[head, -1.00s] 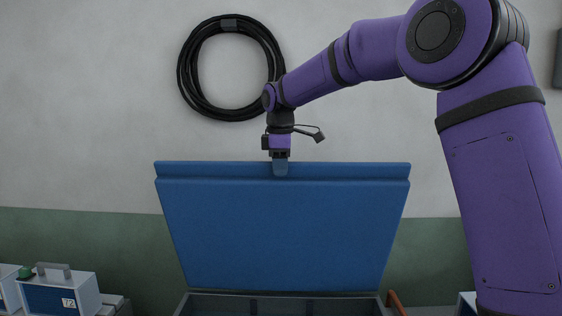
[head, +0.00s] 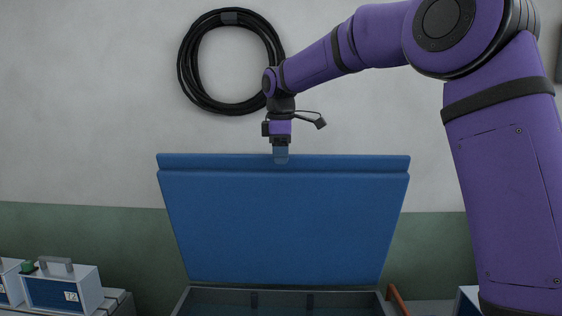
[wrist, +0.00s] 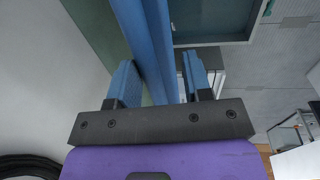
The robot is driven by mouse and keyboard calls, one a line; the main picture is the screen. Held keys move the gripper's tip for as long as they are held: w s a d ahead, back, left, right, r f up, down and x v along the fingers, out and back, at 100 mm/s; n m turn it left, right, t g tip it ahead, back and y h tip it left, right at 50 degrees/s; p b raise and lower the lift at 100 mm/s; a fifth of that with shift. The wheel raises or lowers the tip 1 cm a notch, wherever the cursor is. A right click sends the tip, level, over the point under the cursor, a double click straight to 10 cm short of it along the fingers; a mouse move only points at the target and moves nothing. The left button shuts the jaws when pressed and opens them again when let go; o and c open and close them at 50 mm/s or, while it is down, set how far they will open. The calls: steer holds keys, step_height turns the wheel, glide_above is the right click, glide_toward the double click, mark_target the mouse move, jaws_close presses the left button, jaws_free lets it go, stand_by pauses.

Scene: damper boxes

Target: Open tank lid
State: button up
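The blue tank lid (head: 280,225) stands raised, nearly upright, at the back of the grey tank (head: 340,291). Only the tank's upper part shows in the head view. My gripper (head: 281,157) points down at the middle of the lid's top edge, one finger in front of it. In the wrist view, the lid edge (wrist: 152,40) runs between the two blue fingers of my gripper (wrist: 160,78). Gaps show beside the lid, so the gripper looks open around the edge. The far finger is hidden behind the lid in the head view.
A grey-and-blue box (head: 62,288) with a handle stands at lower left. A brownish-red bar (head: 397,300) rises at the tank's right. A black cable coil (head: 228,105) hangs on the wall behind.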

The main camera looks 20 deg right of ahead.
step_height(320, 180, up, 8)
steer(key=s, duration=0.1)
steer(key=shift+a+r, duration=0.2)
steer(key=shift+r, duration=0.05)
steer(key=shift+s, duration=0.1)
